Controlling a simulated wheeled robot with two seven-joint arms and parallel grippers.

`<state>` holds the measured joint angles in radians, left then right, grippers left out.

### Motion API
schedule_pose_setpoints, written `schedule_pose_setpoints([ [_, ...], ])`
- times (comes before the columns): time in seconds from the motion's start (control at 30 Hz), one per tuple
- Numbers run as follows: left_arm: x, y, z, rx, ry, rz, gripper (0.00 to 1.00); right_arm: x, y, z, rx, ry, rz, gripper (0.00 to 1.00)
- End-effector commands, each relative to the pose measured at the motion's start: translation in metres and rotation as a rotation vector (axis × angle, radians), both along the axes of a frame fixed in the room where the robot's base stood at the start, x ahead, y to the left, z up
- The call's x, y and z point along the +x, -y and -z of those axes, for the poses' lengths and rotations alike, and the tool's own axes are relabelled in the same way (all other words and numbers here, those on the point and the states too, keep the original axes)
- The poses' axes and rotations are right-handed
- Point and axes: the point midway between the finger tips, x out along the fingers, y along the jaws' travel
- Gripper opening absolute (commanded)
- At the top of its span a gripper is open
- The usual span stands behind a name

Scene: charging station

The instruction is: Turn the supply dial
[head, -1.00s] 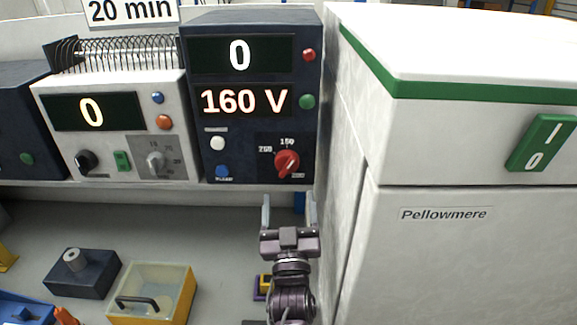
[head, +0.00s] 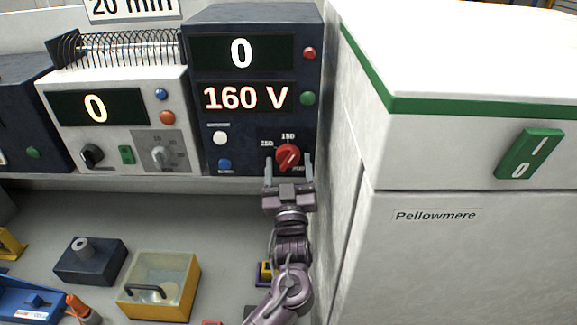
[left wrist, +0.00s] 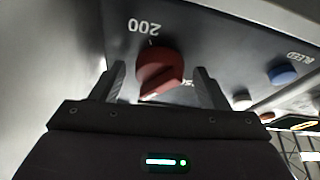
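The supply dial is a red knob (head: 287,156) low on the right of the dark blue supply unit (head: 204,120), whose displays read 0 and 160 V. Marks around it read 150, 250 and, partly covered, probably 200. My left gripper (head: 289,168) is open, with one finger on each side of the knob in the head view. In the left wrist view the red knob (left wrist: 160,70) shows between the two open fingertips (left wrist: 160,84), with gaps at both sides; I cannot tell whether either finger touches it. My right gripper is not in view.
A blue button (head: 224,164) and a white button (head: 220,138) sit left of the dial. A white cabinet (head: 440,260) with a green switch (head: 529,153) stands close on the right. A yellow box (head: 160,285) and a dark block (head: 90,262) lie on the bench below.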

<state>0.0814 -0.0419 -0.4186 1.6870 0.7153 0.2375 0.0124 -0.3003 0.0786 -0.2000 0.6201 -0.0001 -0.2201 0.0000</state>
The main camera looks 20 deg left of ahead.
Motion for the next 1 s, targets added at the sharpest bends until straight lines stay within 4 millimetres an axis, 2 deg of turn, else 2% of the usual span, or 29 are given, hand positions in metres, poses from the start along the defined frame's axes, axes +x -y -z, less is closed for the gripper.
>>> schedule_pose_setpoints([
  [0.03,0.000,0.000,0.000,0.000,0.000,0.000,0.61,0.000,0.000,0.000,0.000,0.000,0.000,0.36],
  [0.3,0.000,0.000,0.000,0.000,0.000,0.000,0.27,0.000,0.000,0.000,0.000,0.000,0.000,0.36],
  [0.63,0.000,-0.001,-0.001,0.063,-0.017,0.001,0.27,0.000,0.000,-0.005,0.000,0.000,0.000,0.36],
  [1.0,-0.001,-0.004,-0.003,0.298,-0.085,0.001,0.27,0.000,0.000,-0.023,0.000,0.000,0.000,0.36],
])
